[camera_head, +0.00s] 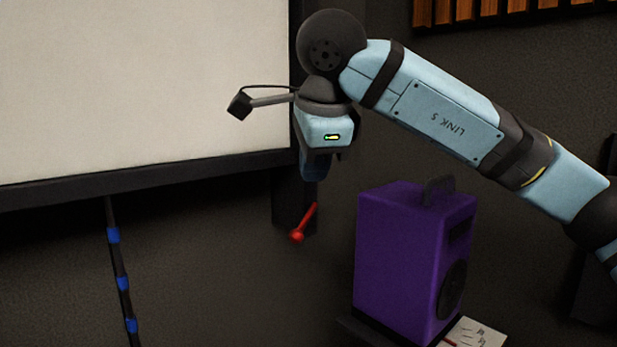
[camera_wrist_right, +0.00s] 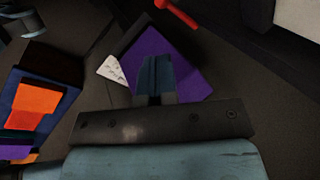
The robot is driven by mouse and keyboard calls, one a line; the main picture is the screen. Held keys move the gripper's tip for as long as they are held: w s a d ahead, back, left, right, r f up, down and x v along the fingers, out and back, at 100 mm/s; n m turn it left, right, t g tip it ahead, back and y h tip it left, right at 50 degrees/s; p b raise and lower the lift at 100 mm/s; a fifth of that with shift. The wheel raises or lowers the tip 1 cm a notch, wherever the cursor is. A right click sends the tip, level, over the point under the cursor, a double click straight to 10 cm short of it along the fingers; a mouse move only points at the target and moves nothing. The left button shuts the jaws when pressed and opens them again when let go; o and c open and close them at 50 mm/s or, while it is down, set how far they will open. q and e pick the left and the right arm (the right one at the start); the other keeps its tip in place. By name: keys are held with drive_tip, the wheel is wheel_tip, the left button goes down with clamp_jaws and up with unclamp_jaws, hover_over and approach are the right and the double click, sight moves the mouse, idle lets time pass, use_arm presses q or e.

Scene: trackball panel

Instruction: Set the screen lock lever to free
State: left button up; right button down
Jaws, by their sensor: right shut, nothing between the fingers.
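The screen lock lever (camera_head: 303,223) is a red handle with a round knob, on the dark post under the lower right corner of the white screen (camera_head: 140,80). It slants, with its knob end low and to the left. It also shows in the right wrist view (camera_wrist_right: 178,13) at the top edge. My right gripper (camera_head: 316,172) is just above the lever in the head view, apart from it, pointing down. In the right wrist view the fingers (camera_wrist_right: 155,75) are together and empty. My left gripper is not in view.
A purple speaker (camera_head: 400,260) with a dark handle stands right of the lever, with a white paper (camera_head: 478,333) beside it. A black pole with blue bands (camera_head: 121,283) hangs below the screen. Orange and purple items (camera_wrist_right: 38,105) show at left in the wrist view.

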drive_tip(key=b, duration=0.1)
approach(302, 225)
wheel_tip(302, 225, down, 4)
drive_tip(key=shift+w+a+f+b, duration=0.2)
drive_tip(key=shift+w+f+b, duration=0.1)
drive_tip(key=shift+w+f, duration=0.95)
drive_tip(key=shift+w, duration=0.15)
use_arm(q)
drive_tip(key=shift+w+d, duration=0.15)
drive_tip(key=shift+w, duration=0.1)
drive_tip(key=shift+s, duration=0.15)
use_arm(e)
drive_tip(key=shift+w, duration=0.15)
